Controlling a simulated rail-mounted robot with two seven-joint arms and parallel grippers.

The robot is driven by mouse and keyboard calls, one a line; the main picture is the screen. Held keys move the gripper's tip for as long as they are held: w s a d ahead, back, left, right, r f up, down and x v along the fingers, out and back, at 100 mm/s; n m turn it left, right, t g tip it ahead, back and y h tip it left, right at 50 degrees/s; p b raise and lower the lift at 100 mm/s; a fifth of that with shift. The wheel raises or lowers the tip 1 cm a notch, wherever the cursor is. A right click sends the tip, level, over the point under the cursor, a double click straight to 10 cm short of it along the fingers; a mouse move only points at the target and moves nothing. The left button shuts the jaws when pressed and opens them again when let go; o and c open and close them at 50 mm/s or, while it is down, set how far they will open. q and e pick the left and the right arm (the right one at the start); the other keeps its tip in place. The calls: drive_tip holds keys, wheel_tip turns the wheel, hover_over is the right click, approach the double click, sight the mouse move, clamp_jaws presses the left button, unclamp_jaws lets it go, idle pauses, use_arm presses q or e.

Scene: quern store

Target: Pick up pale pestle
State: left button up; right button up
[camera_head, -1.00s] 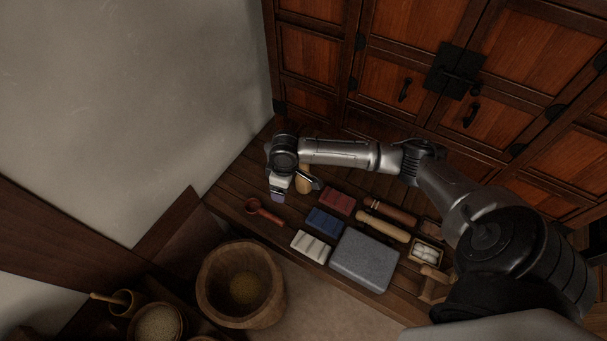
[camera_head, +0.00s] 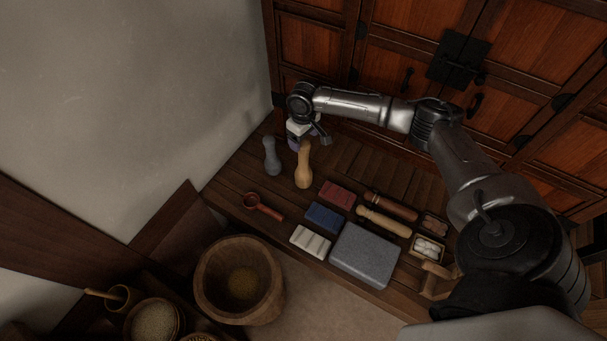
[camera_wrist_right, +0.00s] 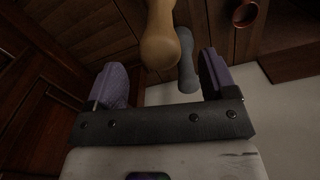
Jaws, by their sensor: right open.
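A pale tan wooden pestle (camera_head: 303,172), narrow in the middle with rounded ends, appears to stand on the wooden bench top. My right gripper (camera_head: 309,143) is open and empty at its far end, partly overlapping it in the head view. In the right wrist view, the pale pestle (camera_wrist_right: 160,42) shows ahead of the gap between the purple-padded fingers (camera_wrist_right: 163,80), with no clear contact. A grey pestle (camera_head: 271,157) stands just left of it; in the wrist view it (camera_wrist_right: 187,74) lies behind, nearer the other finger. My left gripper is not in view.
A red ladle (camera_head: 265,208), red block (camera_head: 337,194), blue block (camera_head: 325,217), pale ridged block (camera_head: 310,242), grey slab (camera_head: 363,255) and two lying rollers (camera_head: 383,223) are on the bench. A wooden mortar (camera_head: 240,280) stands in front. Cabinet doors (camera_head: 420,60) rise behind.

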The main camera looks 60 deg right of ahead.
sight(304, 143)
drive_tip(key=shift+s+f+b, duration=0.1)
drive_tip(key=shift+f+b, duration=1.75)
drive_tip(key=shift+f, duration=1.05)
drive_tip(key=shift+r, duration=0.1)
drive_tip(key=shift+c, duration=0.6)
drive_tip(key=c, duration=1.1)
